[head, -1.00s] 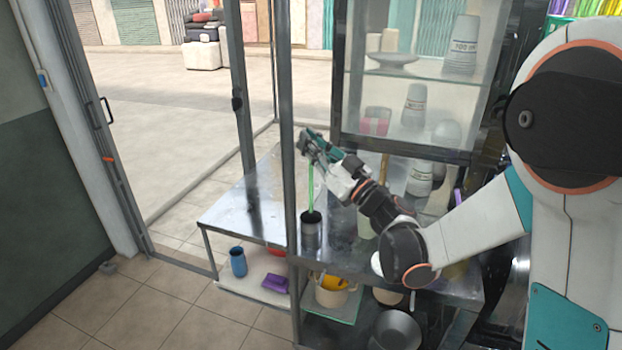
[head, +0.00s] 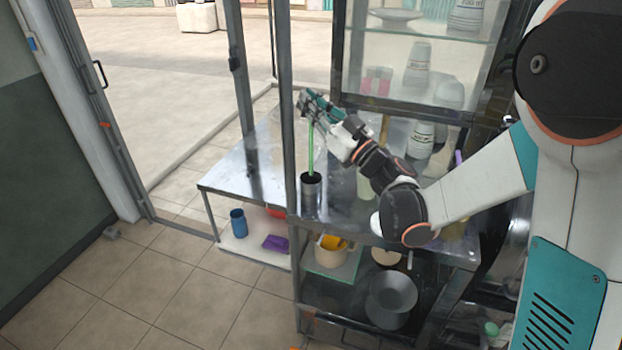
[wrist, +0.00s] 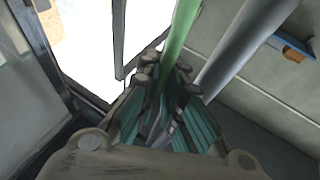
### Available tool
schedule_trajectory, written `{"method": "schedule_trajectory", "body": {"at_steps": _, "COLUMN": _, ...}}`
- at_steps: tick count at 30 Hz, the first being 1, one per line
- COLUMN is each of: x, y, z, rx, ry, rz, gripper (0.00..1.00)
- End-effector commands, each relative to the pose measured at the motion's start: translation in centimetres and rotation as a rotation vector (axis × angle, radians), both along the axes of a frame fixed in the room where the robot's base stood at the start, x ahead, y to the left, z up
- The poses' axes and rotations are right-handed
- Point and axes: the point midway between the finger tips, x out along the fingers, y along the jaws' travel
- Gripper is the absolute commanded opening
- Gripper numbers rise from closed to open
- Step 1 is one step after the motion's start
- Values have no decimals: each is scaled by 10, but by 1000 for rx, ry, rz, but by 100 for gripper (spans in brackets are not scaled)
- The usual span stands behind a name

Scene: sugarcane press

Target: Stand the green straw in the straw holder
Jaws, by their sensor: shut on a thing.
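The green straw (head: 311,150) hangs nearly upright from my gripper (head: 312,106) in the head view. My gripper is shut on its upper part. The straw holder (head: 311,194), a dark metal cup, stands on the metal table directly below. The straw's lower end meets the holder's mouth in the picture; whether it is inside or just above or behind the rim, I cannot tell. In the wrist view the straw (wrist: 181,28) runs up from between the finger pads of my gripper (wrist: 165,80). The holder is not seen there.
A metal post (head: 287,120) stands just left of the holder. A glass cabinet (head: 415,60) with cups rises behind and right. The metal table (head: 235,178) is bare to the left. A blue cup (head: 238,223) and a purple item (head: 275,243) lie on the lower shelf.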

Motion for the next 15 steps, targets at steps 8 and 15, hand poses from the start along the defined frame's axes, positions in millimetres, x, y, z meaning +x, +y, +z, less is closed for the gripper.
{"method": "schedule_trajectory", "body": {"at_steps": 8, "x": 0, "y": 0, "z": -15, "rx": 0, "ry": 0, "rz": 0, "gripper": 1}}
{"method": "schedule_trajectory", "body": {"at_steps": 15, "x": 0, "y": 0, "z": -26, "rx": 0, "ry": 0, "rz": 0, "gripper": 1}}
